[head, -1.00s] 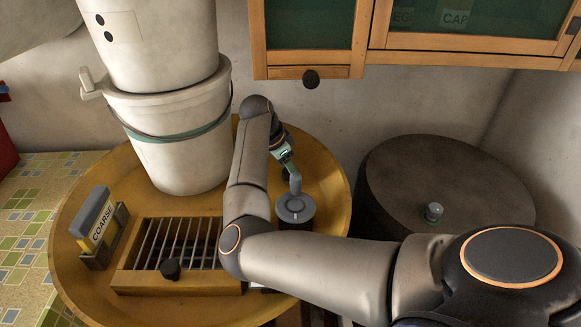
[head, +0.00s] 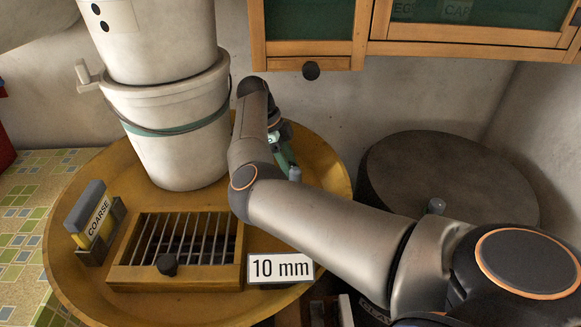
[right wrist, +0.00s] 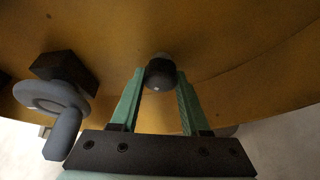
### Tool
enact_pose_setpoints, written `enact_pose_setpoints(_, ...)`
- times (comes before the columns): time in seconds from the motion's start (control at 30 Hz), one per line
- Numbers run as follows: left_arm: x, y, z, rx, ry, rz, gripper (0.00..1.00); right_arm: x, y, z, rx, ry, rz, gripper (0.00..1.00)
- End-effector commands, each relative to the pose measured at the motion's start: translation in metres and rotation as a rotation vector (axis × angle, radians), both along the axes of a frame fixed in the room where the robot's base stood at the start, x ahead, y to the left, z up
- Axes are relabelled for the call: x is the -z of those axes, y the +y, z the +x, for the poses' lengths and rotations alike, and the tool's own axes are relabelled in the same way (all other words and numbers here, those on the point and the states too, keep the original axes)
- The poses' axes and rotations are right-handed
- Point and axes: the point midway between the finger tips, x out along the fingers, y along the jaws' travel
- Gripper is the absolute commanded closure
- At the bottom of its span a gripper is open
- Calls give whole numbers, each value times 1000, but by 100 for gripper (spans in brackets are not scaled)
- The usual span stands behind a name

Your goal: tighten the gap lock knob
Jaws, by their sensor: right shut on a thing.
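A dark round knob (right wrist: 161,74), which looks like the gap lock knob, sits between the two green fingers of my right gripper (right wrist: 160,80) in the right wrist view. The fingers press on it from both sides. In the head view the teal part of this gripper (head: 281,150) shows behind my forearm; the fingertips and the knob are hidden there. A grey crank wheel with a handle (right wrist: 58,105) is left of the gripper in the right wrist view. My left gripper is not in view.
A yellow round tray (head: 75,250) holds a slatted wooden grate (head: 130,277), a COARSE card (head: 92,215) and a white bucket (head: 185,150). A 10 mm sign (head: 280,269) stands in front. A dark drum (head: 440,165) stands right; cabinets (head: 310,62) hang above.

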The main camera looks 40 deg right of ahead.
Motion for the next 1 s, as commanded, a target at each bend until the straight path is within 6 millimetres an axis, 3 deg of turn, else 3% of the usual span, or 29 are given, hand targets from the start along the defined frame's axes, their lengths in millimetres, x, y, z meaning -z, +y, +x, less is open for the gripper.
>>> enact_pose_setpoints(0.6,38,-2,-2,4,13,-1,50,0,1,0,577,-4,2,100)
enact_pose_setpoints(1.0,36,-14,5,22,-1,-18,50,-2,2,0,836,-4,0,100)
